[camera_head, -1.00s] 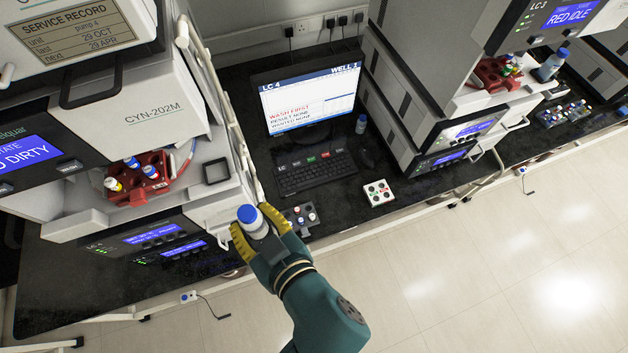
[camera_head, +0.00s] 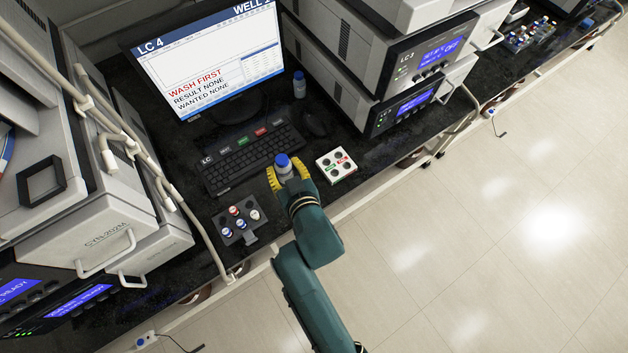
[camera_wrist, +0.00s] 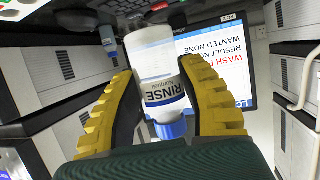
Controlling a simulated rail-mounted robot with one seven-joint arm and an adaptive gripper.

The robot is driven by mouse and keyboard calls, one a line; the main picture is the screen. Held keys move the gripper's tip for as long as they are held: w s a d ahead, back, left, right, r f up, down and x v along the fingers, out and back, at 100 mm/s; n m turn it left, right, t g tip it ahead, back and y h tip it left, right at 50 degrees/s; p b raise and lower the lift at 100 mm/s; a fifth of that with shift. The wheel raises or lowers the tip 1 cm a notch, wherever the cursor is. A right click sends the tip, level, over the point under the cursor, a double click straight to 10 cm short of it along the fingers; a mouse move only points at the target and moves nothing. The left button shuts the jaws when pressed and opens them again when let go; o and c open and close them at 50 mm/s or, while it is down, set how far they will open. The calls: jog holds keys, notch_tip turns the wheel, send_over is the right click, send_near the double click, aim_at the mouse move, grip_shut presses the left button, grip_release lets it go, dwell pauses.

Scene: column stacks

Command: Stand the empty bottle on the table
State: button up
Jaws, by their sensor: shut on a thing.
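A clear bottle with a blue cap and a RINSE label (camera_wrist: 160,88) is between the yellow fingers of my gripper (camera_head: 287,178). My gripper is shut on it. In the head view the bottle's blue cap (camera_head: 282,160) points up toward the camera, at the front edge of the keyboard. Whether the bottle's base touches the black table (camera_head: 372,152) cannot be told. A second blue-capped bottle (camera_head: 299,85) stands on the table by the monitor; it also shows in the wrist view (camera_wrist: 109,42).
A keyboard (camera_head: 250,155) and monitor (camera_head: 205,65) are behind my gripper. A white four-hole block (camera_head: 336,165) is to the right, and a dark rack of small vials (camera_head: 238,223) to the left. Instrument stacks flank both sides. Bare table lies right of the white block.

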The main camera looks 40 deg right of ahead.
notch_tip(320, 180, down, 10)
jog(key=b, duration=0.3)
jog(key=shift+d+f, duration=0.1)
jog(key=shift+f, duration=0.2)
jog(key=o, duration=0.8)
